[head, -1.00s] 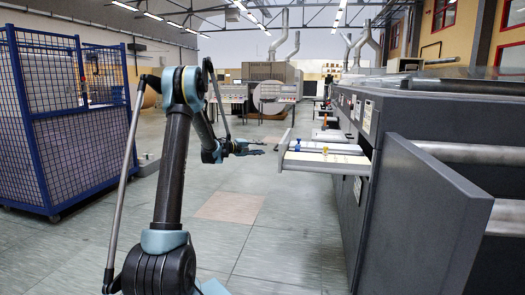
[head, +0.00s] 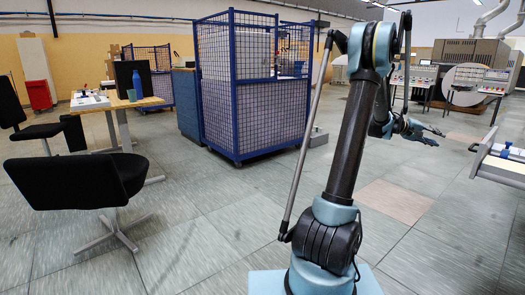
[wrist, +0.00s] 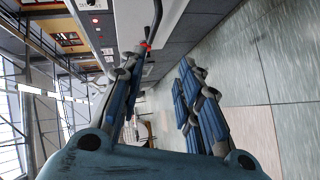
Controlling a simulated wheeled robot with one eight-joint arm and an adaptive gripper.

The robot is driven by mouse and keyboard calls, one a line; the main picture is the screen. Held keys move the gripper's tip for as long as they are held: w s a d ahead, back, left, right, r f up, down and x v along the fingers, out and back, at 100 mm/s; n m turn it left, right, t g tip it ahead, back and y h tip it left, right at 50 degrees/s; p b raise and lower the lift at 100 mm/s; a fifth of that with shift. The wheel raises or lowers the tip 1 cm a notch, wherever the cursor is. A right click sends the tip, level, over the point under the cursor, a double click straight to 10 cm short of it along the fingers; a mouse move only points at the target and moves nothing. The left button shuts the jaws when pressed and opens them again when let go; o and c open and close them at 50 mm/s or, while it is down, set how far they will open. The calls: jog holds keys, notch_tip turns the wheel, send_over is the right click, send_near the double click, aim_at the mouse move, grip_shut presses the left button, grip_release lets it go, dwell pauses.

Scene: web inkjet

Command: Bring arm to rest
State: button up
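My arm rises in front of the head camera at the right of the head view, with its upper part folded over and the forearm pointing away to the right.
A blue mesh cage cart (head: 262,90) stands left of my arm. The tiled floor (head: 190,230) between chair and arm is clear.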

jog(key=s+a+t+y, duration=0.2)
jog(key=s+a+y, duration=0.1)
jog(key=a, duration=1.3)
jog(key=s+a+t+y, duration=0.1)
jog(key=s+a+y, duration=0.25)
jog(key=a, duration=1.25)
jog(key=s+a+f+n+y, duration=0.1)
jog(key=s+a+f, duration=0.4)
jog(key=a, duration=0.5)
jog(key=s+a+f+n+y, duration=0.1)
jog(key=s+a+f+y, duration=0.3)
jog(key=s+a, duration=0.6)
jog(key=s+a+f+n+y, duration=0.1)
jog(key=s+a+f+y, duration=0.2)
jog(key=a, duration=0.9)
jog(key=s+f, duration=0.3)
jog(key=s, duration=0.2)
jog(key=shift+s+f+n+t, duration=0.15)
jog(key=shift+f+n+t, duration=0.1)
jog(key=shift+n+t, duration=0.15)
jog(key=shift+y, duration=0.25)
